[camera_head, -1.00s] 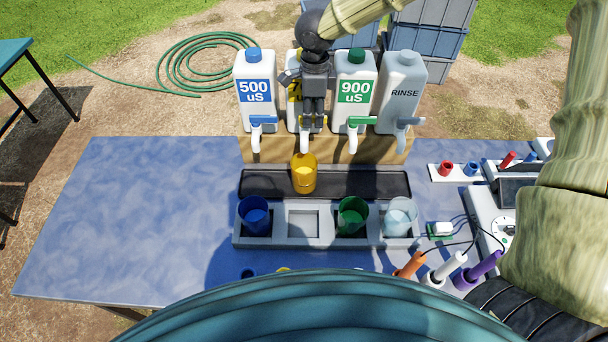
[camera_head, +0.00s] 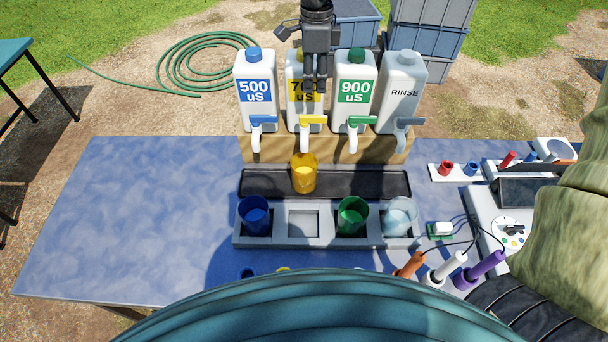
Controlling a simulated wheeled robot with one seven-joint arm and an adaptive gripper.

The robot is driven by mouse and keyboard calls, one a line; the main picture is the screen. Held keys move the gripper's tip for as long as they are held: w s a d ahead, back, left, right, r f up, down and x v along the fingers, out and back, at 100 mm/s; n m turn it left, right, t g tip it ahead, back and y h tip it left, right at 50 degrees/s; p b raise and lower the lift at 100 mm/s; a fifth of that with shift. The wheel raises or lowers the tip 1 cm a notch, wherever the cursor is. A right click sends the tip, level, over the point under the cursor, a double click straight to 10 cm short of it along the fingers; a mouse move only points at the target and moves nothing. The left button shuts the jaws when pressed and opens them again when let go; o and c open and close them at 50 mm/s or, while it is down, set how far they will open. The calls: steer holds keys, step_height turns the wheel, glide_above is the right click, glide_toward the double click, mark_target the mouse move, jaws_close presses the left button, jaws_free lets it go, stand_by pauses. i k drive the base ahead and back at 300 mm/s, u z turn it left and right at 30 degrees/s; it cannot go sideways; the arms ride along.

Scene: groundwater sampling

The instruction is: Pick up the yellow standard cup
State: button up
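The yellow cup (camera_head: 304,174) stands upright in the dark tray (camera_head: 370,184), under the spout of the yellow-tapped jug (camera_head: 293,118). It holds some liquid. My gripper (camera_head: 316,88) points down in front of that jug's label, above the yellow tap handle (camera_head: 313,120) and well above the cup, apart from it. Its fingers look close together, but at this size and angle I cannot tell if they are open or shut. No object shows between them.
Jugs with blue (camera_head: 255,85), green (camera_head: 354,85) and grey (camera_head: 402,90) taps flank the yellow one. A grey cup holder (camera_head: 303,241) bears blue, green and clear cups and one empty square. Probes stand at right. The table's left side is clear.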

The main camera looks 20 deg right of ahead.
mark_target(304, 174)
steer(key=k, duration=1.5)
